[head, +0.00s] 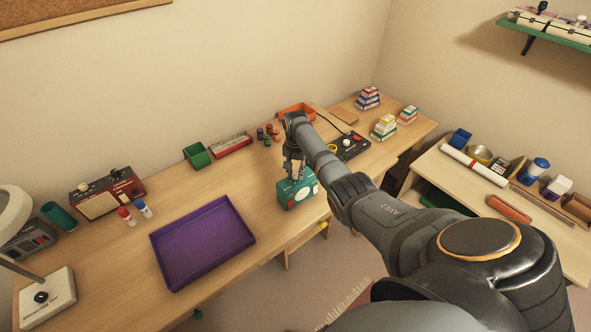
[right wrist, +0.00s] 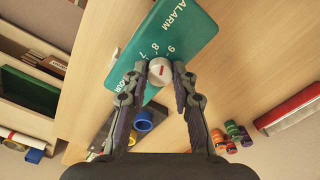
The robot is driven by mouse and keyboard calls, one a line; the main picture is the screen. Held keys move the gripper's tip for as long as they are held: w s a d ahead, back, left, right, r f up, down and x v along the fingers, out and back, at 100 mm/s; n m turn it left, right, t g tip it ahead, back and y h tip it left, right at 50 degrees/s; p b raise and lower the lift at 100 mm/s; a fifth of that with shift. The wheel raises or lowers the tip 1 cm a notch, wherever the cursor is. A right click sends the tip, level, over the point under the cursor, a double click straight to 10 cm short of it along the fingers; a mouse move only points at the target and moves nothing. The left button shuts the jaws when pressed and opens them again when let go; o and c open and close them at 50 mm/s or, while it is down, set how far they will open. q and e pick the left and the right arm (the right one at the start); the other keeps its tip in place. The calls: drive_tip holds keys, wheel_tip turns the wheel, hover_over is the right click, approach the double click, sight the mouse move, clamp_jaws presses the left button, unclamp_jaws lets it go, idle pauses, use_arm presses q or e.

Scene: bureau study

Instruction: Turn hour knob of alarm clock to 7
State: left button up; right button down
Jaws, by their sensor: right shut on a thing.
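The alarm clock (head: 299,195) is a teal box near the front edge of the desk, below my right gripper (head: 293,168). In the right wrist view its teal panel (right wrist: 185,28) shows the word ALARM and the digits 9, 8 and 7. A pale round knob (right wrist: 159,73) with a short red mark sits between my right fingertips, which are shut on it. I cannot tell exactly which digit the mark points at. The fingers hide part of the dial and its other digits. My left gripper is not in view.
A purple tray (head: 168,267) lies left of the clock. A green bin (head: 197,155) and a red box (head: 231,145) stand at the back, near several small coloured pots. A dark panel (head: 355,148) is right of the clock. Bare desk surrounds the clock's left side.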

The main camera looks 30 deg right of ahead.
sight(296, 174)
drive_tip(key=n+p, duration=0.1)
drive_tip(key=n, duration=0.1)
drive_tip(key=shift+r+n, duration=0.15)
drive_tip(key=shift+n, duration=0.25)
drive_tip(key=n+p, duration=0.1)
drive_tip(key=n, duration=0.2)
drive_tip(key=shift+n, duration=0.3)
drive_tip(key=n, duration=0.6)
drive_tip(key=shift+p, duration=0.35)
drive_tip(key=c, duration=1.1)
unclamp_jaws()
drive_tip(key=shift+o, duration=0.2)
wheel_tip(296, 174, up, 12)
